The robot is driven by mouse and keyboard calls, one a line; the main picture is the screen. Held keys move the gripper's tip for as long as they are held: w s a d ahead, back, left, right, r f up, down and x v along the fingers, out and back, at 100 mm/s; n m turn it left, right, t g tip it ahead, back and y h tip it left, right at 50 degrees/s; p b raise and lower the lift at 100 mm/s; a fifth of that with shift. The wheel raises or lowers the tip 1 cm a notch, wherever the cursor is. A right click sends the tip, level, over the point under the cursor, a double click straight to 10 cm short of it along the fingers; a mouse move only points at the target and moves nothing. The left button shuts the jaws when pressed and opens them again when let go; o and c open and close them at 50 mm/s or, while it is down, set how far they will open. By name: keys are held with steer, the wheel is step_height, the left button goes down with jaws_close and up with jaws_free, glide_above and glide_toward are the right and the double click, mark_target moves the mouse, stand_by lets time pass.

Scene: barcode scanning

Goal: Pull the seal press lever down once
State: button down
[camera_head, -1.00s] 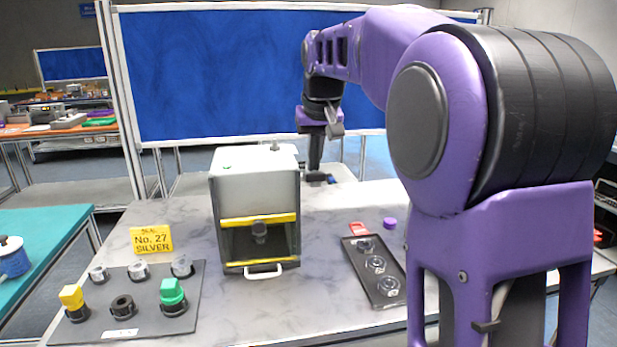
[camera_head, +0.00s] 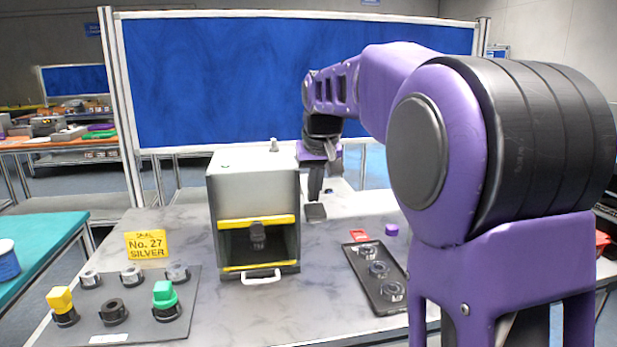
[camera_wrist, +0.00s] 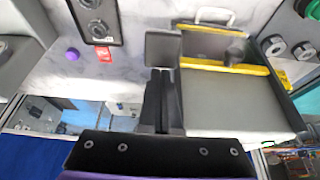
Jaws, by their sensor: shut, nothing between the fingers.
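The press is a grey box (camera_head: 252,186) with yellow bars and a white front handle (camera_head: 262,276). A dark plunger (camera_head: 257,236) hangs in its open front. A small peg (camera_head: 273,145) stands on its top. I cannot make out for certain which part is the lever. My gripper (camera_head: 315,211) points down just right of the press, its fingers shut with nothing between them. In the wrist view, the shut fingertips (camera_wrist: 163,47) lie beside the press housing (camera_wrist: 235,100); I cannot tell whether they touch it. The white handle also shows there (camera_wrist: 215,15).
A dark tray (camera_head: 378,270) with several round parts lies right of the press, by a red tag (camera_head: 358,235) and purple cap (camera_head: 391,229). A grey board (camera_head: 190,312) with capped parts and a yellow sign (camera_head: 146,245) are at left. Bare table lies between press and tray.

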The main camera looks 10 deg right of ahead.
steer(key=shift+f, duration=0.35)
step_height(320, 180, up, 11)
steer(key=p, duration=0.9)
steer(key=shift+r, duration=2)
steer(key=shift+r, duration=0.1)
